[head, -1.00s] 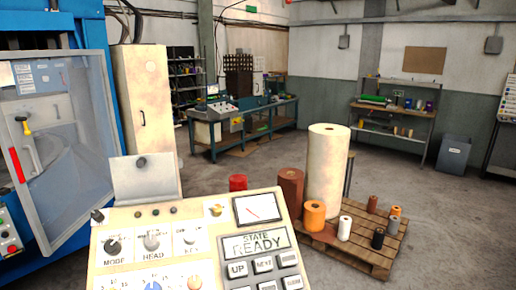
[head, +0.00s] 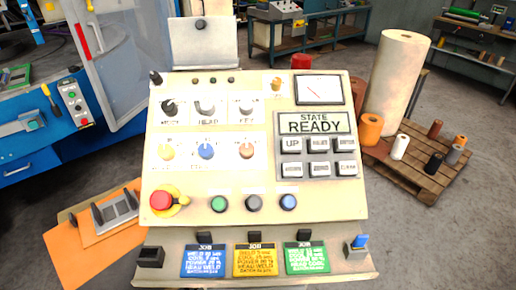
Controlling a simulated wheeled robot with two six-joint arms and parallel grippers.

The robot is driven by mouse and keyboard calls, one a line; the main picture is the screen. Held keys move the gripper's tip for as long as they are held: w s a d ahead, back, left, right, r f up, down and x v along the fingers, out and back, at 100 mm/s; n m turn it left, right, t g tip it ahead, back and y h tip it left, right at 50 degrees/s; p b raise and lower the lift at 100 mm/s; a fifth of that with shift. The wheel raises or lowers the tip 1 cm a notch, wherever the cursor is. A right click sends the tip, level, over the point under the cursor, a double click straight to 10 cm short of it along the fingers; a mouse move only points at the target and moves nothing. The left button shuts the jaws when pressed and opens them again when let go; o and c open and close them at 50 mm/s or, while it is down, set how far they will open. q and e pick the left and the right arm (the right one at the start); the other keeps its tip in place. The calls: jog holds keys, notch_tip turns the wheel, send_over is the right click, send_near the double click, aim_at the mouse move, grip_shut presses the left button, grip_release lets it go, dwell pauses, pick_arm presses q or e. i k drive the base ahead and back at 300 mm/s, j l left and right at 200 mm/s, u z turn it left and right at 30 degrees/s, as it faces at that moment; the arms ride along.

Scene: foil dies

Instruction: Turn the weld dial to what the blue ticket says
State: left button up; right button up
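The cream control panel (head: 180,190) fills the middle of the head view. Its lower dial row has a yellow knob (head: 166,152), a blue knob (head: 206,151) and an orange-brown knob (head: 247,151). Their labels are too small to read, so I cannot tell which is the weld dial or where each points. The blue ticket (head: 203,262) is leftmost of three on the lower ledge. Its text mentions weld, cool, power and head weld, but its numbers are too small to read surely. Neither of my grippers is in view.
A yellow ticket (head: 254,261) and a green ticket (head: 306,259) sit beside the blue one. The panel also has a red stop button (head: 161,201), upper switches (head: 205,108), a display (head: 315,123) reading STATE READY, and grey keys (head: 318,144). A pallet (head: 400,175) with rolls stands right.

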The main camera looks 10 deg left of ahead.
aim_at(166, 152)
jog(key=u, duration=1)
